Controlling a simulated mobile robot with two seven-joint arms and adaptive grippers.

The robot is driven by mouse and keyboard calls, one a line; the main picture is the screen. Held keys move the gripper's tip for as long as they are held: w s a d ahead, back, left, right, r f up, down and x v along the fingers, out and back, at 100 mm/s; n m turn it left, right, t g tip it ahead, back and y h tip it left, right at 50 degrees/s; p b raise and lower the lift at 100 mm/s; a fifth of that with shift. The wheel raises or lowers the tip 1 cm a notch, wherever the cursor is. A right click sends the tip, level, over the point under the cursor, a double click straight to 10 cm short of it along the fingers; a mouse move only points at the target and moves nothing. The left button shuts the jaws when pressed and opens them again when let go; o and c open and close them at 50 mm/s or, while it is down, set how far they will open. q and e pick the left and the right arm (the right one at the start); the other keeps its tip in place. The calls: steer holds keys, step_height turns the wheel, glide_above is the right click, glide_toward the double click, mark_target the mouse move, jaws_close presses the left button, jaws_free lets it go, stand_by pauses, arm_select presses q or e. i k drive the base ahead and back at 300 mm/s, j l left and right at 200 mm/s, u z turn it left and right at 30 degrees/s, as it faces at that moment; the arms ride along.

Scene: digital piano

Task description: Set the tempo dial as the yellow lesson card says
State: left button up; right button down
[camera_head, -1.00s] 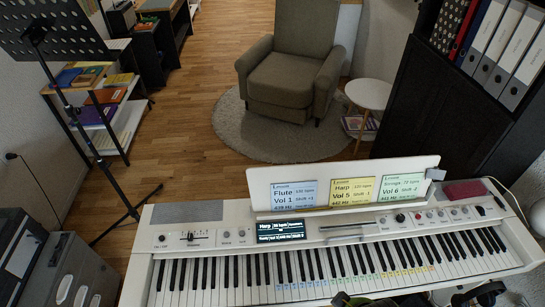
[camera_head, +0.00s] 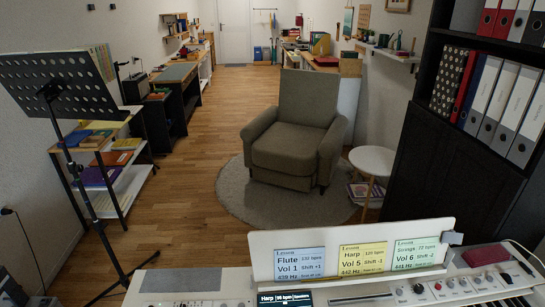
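The yellow lesson card (camera_head: 363,258) stands on the white music rest (camera_head: 256,246) of the digital piano (camera_head: 150,282), between a blue card (camera_head: 299,264) and a green card (camera_head: 416,253). It reads Harp, Vol 5 and 442 Hz; its small bpm figure is hard to read. The piano's display (camera_head: 285,299) is cut off by the bottom edge; it shows Harp and a bpm figure too small to read surely. A black knob (camera_head: 418,288) sits on the panel right of centre; I cannot tell whether it is the tempo dial. The keys are mostly out of frame. Neither gripper is in view.
A dark red item (camera_head: 485,255) lies on the piano's right end. A black music stand (camera_head: 62,86) is at left, a tall black shelf with binders (camera_head: 484,96) at right. Behind the piano are an armchair (camera_head: 294,135) on a round rug and a small white table (camera_head: 372,160).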

mark_target(418, 288)
steer(key=z, duration=1.3)
